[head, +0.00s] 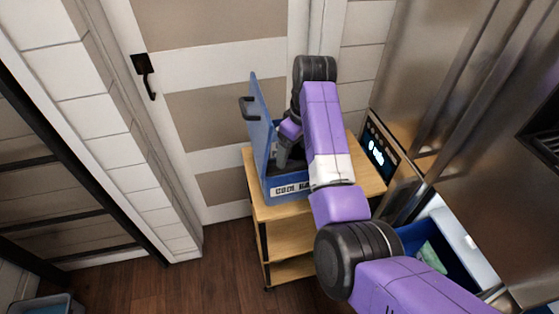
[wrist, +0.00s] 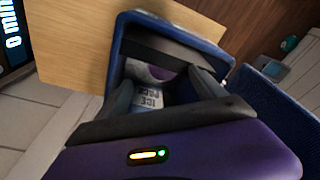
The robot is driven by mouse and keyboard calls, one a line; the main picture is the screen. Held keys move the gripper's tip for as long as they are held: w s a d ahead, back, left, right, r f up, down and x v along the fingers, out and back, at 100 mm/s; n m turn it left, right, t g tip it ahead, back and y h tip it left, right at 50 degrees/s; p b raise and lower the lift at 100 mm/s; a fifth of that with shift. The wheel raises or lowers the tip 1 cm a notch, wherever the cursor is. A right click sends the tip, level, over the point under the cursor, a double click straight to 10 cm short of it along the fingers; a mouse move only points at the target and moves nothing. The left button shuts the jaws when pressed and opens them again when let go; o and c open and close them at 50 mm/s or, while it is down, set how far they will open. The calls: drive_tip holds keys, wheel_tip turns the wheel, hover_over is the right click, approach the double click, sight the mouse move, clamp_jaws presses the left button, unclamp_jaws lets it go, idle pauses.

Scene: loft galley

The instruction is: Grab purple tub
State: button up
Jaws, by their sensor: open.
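A blue cool box (head: 272,194) stands on the wooden trolley with its blue lid (head: 260,125) raised at the left. My gripper (head: 284,158) points down into the box, and my arm covers much of it. In the wrist view, the box (wrist: 211,45) lies below my open gripper (wrist: 163,90). A purple and white thing (wrist: 160,72), maybe the purple tub, shows partly between the fingers. A white ice pack (wrist: 149,97) with lettering is beside it. The fingers hide the rest of the inside. I cannot tell whether they touch anything.
The wooden trolley top (head: 365,178) has bare room right of the box. A dark display panel (head: 379,147) stands close to its right edge. A white door (head: 215,60) is behind, and an open blue drawer or bin (head: 452,255) is at lower right.

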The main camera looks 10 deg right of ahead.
sight(289, 167)
drive_tip(key=shift+f, duration=0.15)
drive_tip(key=shift+a+f, duration=0.15)
drive_tip(key=shift+f, duration=0.45)
drive_tip(key=shift+a+f, duration=0.15)
drive_tip(key=shift+f, duration=0.45)
drive_tip(key=shift+w+a+f+p, duration=0.1)
drive_tip(key=shift+f+p, duration=0.1)
drive_tip(key=shift+f, duration=0.65)
drive_tip(key=shift+a+f+p, duration=0.1)
drive_tip(key=shift+f+p, duration=0.05)
drive_tip(key=shift+f, duration=0.7)
drive_tip(key=shift+w+a+f+p, duration=0.1)
drive_tip(key=shift+f+p, duration=0.1)
drive_tip(key=shift+f, duration=0.65)
drive_tip(key=c, duration=1.7)
drive_tip(key=shift+o, duration=0.2)
drive_tip(key=shift+r, duration=0.1)
